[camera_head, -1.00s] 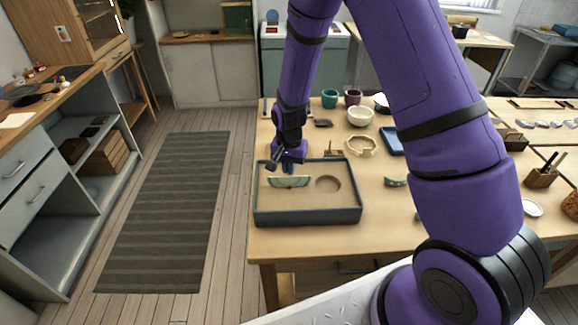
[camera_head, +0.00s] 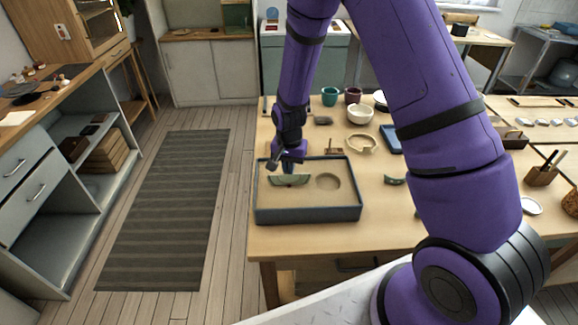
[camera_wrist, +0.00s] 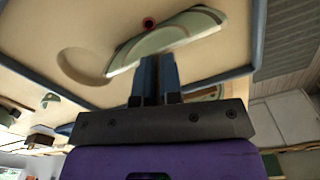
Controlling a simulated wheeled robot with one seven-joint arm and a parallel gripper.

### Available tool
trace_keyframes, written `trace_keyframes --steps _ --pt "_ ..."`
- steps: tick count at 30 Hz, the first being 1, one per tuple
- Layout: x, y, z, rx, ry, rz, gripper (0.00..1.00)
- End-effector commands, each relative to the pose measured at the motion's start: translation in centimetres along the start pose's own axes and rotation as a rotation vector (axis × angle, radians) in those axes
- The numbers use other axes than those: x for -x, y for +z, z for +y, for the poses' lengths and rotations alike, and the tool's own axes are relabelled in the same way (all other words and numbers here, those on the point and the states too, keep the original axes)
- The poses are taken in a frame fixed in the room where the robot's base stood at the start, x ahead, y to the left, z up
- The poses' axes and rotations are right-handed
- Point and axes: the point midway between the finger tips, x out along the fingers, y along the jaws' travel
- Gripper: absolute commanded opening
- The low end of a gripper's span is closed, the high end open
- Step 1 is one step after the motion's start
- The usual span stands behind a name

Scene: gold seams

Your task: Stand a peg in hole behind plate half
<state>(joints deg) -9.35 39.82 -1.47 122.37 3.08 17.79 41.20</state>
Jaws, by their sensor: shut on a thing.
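The green plate half (camera_head: 289,181) is in the left part of the sand-coloured tray (camera_head: 307,217), with its straight edge towards the back. It also shows large in the wrist view (camera_wrist: 172,40). My gripper (camera_head: 287,170) is low behind it, with both fingertips (camera_wrist: 157,62) close to the straight edge; contact is unclear. The fingers are shut on a slim thing, apparently the peg, which they and the plate half hide. The hole under it is hidden. A small dark spot with a red ring (camera_wrist: 149,22) shows beside the curved side of the plate half.
A round recess (camera_head: 328,182) lies right of the plate half in the tray. Behind the tray are a small wooden rack (camera_head: 334,151), a cream ring-shaped piece (camera_head: 361,143), a white bowl (camera_head: 360,114) and cups. A green shard (camera_head: 394,180) lies right of the tray.

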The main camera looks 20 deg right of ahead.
Motion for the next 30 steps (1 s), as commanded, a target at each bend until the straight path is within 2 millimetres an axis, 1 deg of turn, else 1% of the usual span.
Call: trace_keyframes --steps 7,30 --pt "0.2 0.0 0.0 0.000 0.001 -0.001 0.00" --pt "2.9 0.0 0.0 0.000 0.000 0.000 0.00"
